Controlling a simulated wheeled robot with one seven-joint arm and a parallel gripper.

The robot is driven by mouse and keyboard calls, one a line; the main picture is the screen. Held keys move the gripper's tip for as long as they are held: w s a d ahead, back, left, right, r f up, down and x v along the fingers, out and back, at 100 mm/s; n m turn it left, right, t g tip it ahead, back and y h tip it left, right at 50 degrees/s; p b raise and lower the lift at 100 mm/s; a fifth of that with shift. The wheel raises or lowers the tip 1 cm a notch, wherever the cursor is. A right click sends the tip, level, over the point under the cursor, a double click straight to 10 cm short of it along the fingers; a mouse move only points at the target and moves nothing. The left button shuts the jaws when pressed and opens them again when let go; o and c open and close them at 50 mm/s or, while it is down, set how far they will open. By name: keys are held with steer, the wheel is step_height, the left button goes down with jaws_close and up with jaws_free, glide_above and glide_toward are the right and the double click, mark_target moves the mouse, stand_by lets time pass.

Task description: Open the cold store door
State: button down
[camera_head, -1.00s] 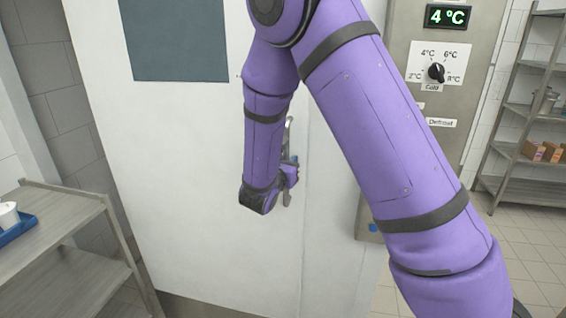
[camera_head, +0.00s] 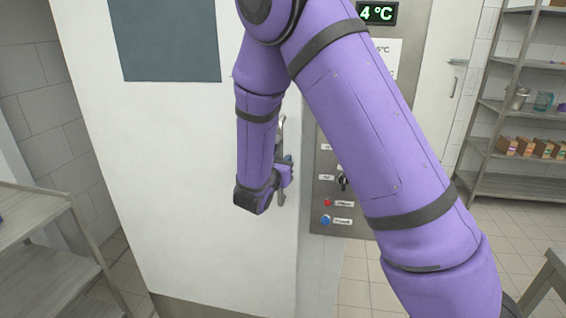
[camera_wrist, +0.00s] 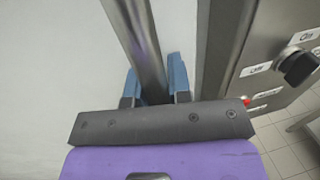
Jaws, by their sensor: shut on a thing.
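The cold store door (camera_head: 160,170) is a large white panel with a dark window (camera_head: 170,40), in the left half of the head view. Its upright metal handle (camera_head: 282,128) is near the door's right edge, partly behind my purple arm. My gripper (camera_head: 285,172) is shut on the handle. In the wrist view the blue fingers of my gripper (camera_wrist: 153,88) lie on either side of the handle bar (camera_wrist: 141,40). The door's right edge stands close to the steel control panel. I cannot tell surely whether a gap shows there.
The steel control panel (camera_head: 330,205), with a knob and red and blue buttons, is right of the door. A low shelf unit (camera_head: 40,250) stands at left. A rack with boxes (camera_head: 510,146) is at back right. A table edge (camera_head: 553,262) shows at lower right. Tiled floor is clear between.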

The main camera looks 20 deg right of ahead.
steer(key=c, duration=1.3)
jaws_free()
steer(key=shift+c, duration=0.2)
steer(key=v, duration=1.1)
steer(key=shift+d, duration=0.15)
steer(key=s+d+r+m+g+y, duration=0.2)
steer(key=s+d+r+m+g, duration=0.7)
steer(key=s+d+m+g, duration=0.4)
steer(key=s+a+r+m+t+y, duration=0.3)
steer(key=s+r+m+y, duration=0.1)
steer(key=s+m+y, duration=0.1)
steer(key=s+a+r+m+t+y, duration=0.3)
steer(key=s+m+y, duration=0.3)
steer(key=s+m, duration=0.2)
steer(key=shift+s+a+r+m, duration=0.15)
steer(key=shift+s+r+m, duration=0.25)
steer(key=shift+r, duration=0.4)
